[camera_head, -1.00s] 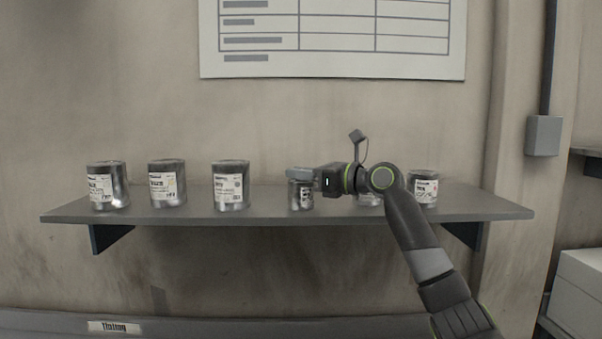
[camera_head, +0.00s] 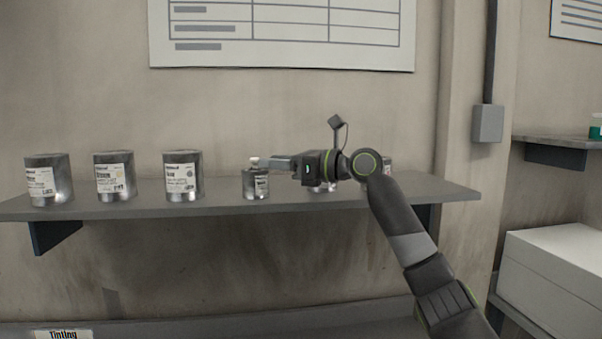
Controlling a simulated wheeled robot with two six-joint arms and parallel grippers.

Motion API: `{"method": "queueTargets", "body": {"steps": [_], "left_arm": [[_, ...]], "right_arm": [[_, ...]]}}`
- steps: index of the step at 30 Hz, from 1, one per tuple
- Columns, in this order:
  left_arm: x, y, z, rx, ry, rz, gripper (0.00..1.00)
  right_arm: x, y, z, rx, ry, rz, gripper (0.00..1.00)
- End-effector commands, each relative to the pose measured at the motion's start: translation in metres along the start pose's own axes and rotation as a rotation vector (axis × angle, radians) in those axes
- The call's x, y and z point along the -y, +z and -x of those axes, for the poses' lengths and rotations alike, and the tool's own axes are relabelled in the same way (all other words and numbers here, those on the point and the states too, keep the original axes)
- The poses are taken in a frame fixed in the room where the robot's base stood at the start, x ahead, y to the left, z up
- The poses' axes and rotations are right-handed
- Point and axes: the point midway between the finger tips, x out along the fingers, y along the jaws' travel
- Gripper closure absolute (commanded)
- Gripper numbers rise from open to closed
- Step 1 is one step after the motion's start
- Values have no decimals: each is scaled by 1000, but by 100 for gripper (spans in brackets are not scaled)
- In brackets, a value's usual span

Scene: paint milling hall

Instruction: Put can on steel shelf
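A small metal can (camera_head: 256,186) with a white cap and a pale label stands upright on the grey steel shelf (camera_head: 225,209), right of three larger cans. My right gripper (camera_head: 272,163) comes in from the right and points left at the height of the can's cap. Its fingers are seen edge-on and reach the cap's right side; the gap between them is hidden. The can rests on the shelf and the gripper has slid off it, so I take it as open. My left gripper is not in view.
Three larger cans, at left (camera_head: 48,180), middle (camera_head: 115,177) and right (camera_head: 184,176), stand on the shelf. Another can (camera_head: 322,188) is partly hidden under my gripper, and one (camera_head: 387,167) behind my arm. White boxes (camera_head: 555,260) stand at right.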

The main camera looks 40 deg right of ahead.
Motion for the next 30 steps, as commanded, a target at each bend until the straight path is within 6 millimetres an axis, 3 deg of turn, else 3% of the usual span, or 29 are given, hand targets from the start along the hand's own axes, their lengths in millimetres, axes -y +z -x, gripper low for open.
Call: {"method": "queueTargets", "body": {"steps": [1,6,12,30], "left_arm": [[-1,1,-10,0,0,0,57],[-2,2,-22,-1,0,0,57],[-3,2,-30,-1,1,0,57],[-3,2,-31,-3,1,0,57]], "right_arm": [[0,-5,12,-3,-4,5,61],[0,-4,40,-3,-3,4,61],[0,-2,60,-1,-1,1,61],[0,0,66,0,1,0,61]]}}
